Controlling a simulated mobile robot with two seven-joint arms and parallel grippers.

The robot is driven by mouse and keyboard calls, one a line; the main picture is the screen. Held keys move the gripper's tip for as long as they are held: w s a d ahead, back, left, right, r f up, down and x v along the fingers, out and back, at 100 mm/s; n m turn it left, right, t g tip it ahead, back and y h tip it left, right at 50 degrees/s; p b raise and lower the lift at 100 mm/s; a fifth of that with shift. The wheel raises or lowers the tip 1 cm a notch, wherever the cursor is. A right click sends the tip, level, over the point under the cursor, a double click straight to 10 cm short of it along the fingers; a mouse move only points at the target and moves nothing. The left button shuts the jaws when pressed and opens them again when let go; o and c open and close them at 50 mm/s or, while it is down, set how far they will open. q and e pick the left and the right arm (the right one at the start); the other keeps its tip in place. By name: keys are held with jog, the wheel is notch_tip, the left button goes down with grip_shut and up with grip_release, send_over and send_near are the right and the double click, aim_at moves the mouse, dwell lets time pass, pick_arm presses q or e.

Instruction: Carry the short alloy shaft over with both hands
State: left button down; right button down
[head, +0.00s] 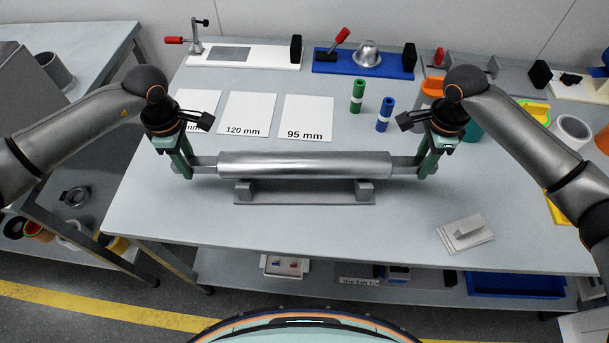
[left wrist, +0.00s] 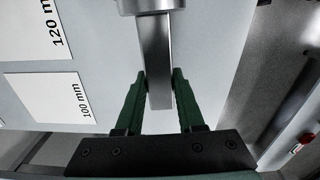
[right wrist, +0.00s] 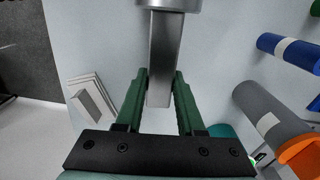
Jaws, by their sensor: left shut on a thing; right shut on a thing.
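The short alloy shaft (head: 305,164) is a shiny silver cylinder with narrower flat ends, lying level across the middle of the head view. A grey two-post cradle (head: 304,198) stands on the table just below it in the picture; whether they touch is hard to tell. My left gripper (head: 187,170) is shut on the shaft's left end, which shows between green fingers in the left wrist view (left wrist: 155,70). My right gripper (head: 426,170) is shut on its right end, also between the fingers in the right wrist view (right wrist: 163,65).
White cards marked 120 mm (head: 249,114) and 95 mm (head: 307,117) lie behind the shaft. Green (head: 358,97) and blue (head: 384,114) cylinders stand behind its right half. A grey block (head: 465,233) sits front right. White (head: 245,54) and blue (head: 364,62) fixtures line the back.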

pick_arm(q)
jog(key=shift+f+b, duration=0.35)
jog(key=shift+f, duration=0.05)
pick_arm(e)
jog(key=shift+f, duration=0.4)
pick_arm(q)
jog(key=c, duration=0.5)
grip_release()
pick_arm(e)
jog(key=c, duration=0.5)
grip_release()
jog(key=shift+r, duration=0.1)
pick_arm(q)
jog(key=shift+r, duration=0.1)
pick_arm(e)
jog(key=shift+r, duration=0.1)
pick_arm(q)
notch_tip(320, 180, up, 12)
jog(key=shift+f, duration=0.1)
pick_arm(e)
notch_tip(320, 180, up, 12)
jog(key=shift+s+f, duration=0.1)
pick_arm(q)
jog(key=shift+s, duration=0.1)
